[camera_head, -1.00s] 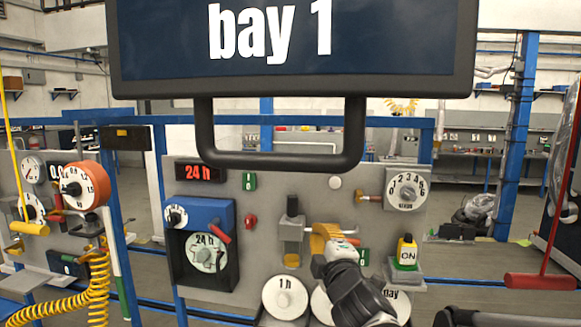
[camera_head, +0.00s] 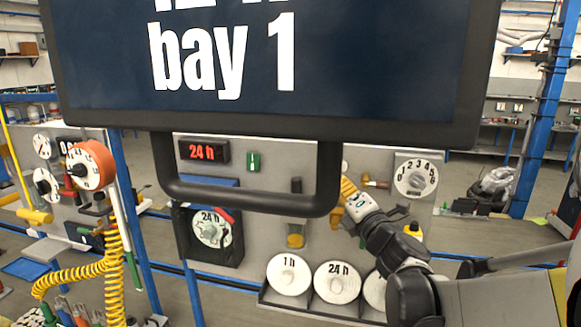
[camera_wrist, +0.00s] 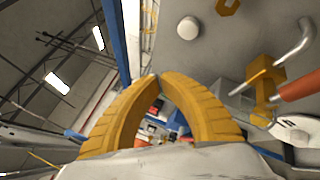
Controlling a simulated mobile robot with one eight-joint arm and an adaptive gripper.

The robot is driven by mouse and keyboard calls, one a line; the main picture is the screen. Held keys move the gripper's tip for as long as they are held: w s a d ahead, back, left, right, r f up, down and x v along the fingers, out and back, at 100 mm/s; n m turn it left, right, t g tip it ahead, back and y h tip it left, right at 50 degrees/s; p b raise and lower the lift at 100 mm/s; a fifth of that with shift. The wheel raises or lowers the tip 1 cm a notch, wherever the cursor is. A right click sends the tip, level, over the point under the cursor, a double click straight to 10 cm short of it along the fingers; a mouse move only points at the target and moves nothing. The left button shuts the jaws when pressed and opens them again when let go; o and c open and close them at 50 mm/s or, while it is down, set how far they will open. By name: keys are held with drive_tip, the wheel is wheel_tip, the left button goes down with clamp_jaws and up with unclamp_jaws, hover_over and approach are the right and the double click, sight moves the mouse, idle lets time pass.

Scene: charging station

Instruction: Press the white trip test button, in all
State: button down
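The white round button (camera_head: 344,166) shows on the grey panel, just right of the black handle below the sign and partly hidden by it. It also shows in the wrist view (camera_wrist: 188,27), at the upper middle, on the grey panel surface. My gripper (camera_head: 347,184) has yellow fingers and is just below the button in the head view. In the wrist view the curved fingertips (camera_wrist: 158,77) meet, with nothing seen held between them. The button is beyond the tips, up and to the right, apart from them.
The "bay 1" sign (camera_head: 270,60) and its black handle (camera_head: 250,200) cover much of the panel. White discs (camera_head: 289,275) stand below. In the wrist view an orange handle (camera_wrist: 300,88) is at right.

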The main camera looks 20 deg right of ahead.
drive_tip(key=w+d+b, duration=0.1)
drive_tip(key=w+d, duration=0.3)
drive_tip(key=w, duration=0.2)
drive_tip(key=shift+w+d, duration=0.2)
idle(1.4)
drive_tip(key=shift+w+d, duration=0.25)
drive_tip(key=shift+w, duration=0.15)
drive_tip(key=shift+w+d+b, duration=0.25)
drive_tip(key=shift+w+b, duration=0.05)
idle(0.8)
drive_tip(key=shift+s+a, duration=0.45)
drive_tip(key=shift+s, duration=0.25)
drive_tip(key=shift+a, duration=0.1)
drive_tip(key=s+a, duration=0.1)
drive_tip(key=s, duration=0.1)
drive_tip(key=s+a, duration=0.1)
drive_tip(key=s, duration=0.1)
drive_tip(key=shift+a+p, duration=0.35)
